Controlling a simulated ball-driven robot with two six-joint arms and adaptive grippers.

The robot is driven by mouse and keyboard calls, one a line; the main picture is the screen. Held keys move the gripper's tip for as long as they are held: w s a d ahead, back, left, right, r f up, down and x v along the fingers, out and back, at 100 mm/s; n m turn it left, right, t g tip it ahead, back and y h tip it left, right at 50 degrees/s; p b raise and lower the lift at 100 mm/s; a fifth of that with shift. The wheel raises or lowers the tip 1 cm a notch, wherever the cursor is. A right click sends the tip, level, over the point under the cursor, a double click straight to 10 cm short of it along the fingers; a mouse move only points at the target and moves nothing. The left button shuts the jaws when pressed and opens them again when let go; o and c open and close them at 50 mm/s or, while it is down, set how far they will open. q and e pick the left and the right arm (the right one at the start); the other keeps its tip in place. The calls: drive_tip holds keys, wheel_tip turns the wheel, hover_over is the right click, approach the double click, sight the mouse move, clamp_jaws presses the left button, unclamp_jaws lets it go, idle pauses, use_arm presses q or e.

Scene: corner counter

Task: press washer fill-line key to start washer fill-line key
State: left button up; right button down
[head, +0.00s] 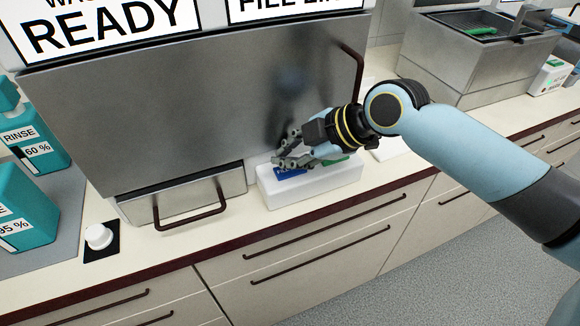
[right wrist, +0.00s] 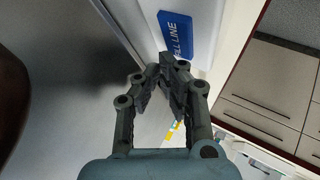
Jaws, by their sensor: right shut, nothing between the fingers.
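The washer fill-line key is a blue key (head: 291,173) on a white box (head: 315,185) in front of the steel washer (head: 180,100). In the head view my right gripper partly covers it. In the right wrist view the blue key (right wrist: 177,36) shows part of its white lettering, "LL LINE". My right gripper (head: 281,161) is shut and empty, with its fingertips close above the key. In the right wrist view the fingertips (right wrist: 167,68) appear just below the key's lower edge. I cannot tell whether they touch it. My left gripper is not in view.
A green key (head: 336,160) shows partly behind my gripper on the same box. A drawer with a dark handle (head: 190,218) and a white knob (head: 98,236) are to the left. Teal bottles (head: 28,205) stand far left. The counter's front edge is clear.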

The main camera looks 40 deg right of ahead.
drive_tip(key=shift+f, duration=0.15)
idle(0.5)
drive_tip(key=shift+f+b, duration=0.3)
drive_tip(key=shift+b, duration=0.05)
drive_tip(key=shift+f+b, duration=0.3)
drive_tip(key=shift+f, duration=0.1)
idle(0.5)
idle(0.3)
drive_tip(key=shift+r+p, duration=0.75)
drive_tip(key=shift+r, duration=0.1)
drive_tip(key=shift+r, duration=0.1)
wheel_tip(320, 180, up, 5)
drive_tip(key=p, duration=0.4)
